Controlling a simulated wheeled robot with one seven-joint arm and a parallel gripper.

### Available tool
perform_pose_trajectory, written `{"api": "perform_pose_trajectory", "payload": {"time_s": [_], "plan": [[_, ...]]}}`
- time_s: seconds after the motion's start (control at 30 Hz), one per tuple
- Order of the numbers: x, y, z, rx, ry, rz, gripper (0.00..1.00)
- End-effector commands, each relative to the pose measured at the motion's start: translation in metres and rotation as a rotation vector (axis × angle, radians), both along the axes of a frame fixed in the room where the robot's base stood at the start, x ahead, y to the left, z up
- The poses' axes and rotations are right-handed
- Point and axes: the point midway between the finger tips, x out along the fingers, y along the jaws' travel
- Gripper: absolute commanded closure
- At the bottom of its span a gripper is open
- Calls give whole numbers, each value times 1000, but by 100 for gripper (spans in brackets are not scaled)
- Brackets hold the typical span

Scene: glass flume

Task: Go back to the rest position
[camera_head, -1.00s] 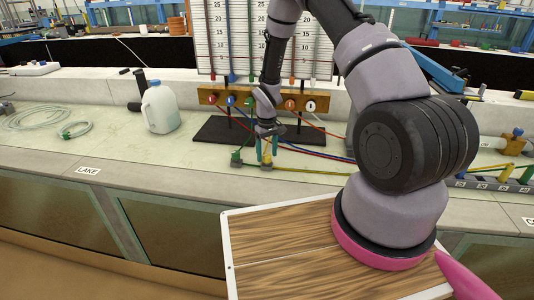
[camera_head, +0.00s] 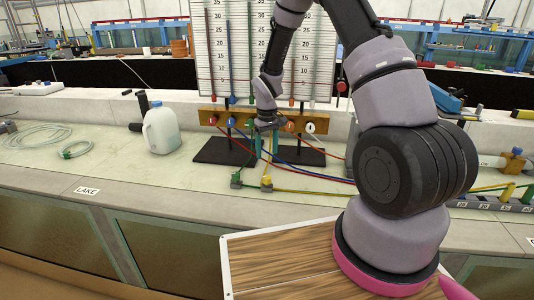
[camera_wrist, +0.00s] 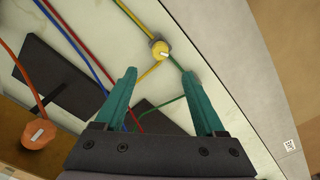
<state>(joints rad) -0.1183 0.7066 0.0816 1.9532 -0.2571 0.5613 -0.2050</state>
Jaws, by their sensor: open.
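My gripper (camera_head: 268,143) is in front of the manometer board, above the pale bench top. In the wrist view my gripper (camera_wrist: 165,95) shows two teal fingers spread apart with nothing between them. A yellow connector (camera_head: 267,184) with a yellow tube sits on the bench below the fingers. In the wrist view the yellow connector (camera_wrist: 160,48) lies beyond the fingertips, apart from them. A green connector (camera_head: 236,181) stands to its left in the head view. In the wrist view the fingers partly cover the tubes behind them.
The manometer board (camera_head: 238,50) stands behind, with a wooden bar of numbered ports (camera_head: 215,120). A white jug (camera_head: 160,130) and coiled tubing (camera_head: 75,148) are at left. A wooden tray (camera_head: 280,255) lies below my arm. Bare bench (camera_head: 120,165) lies at left.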

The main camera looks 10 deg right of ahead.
Motion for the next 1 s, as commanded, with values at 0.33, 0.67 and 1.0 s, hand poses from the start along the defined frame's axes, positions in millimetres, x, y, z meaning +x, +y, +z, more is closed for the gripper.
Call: {"api": "perform_pose_trajectory", "payload": {"time_s": [0.33,0.67,1.0], "plan": [[-1,-8,50,9,-49,-56,28],[-47,-34,206,70,-206,-264,28],[-139,-53,319,182,-360,-468,28]]}}
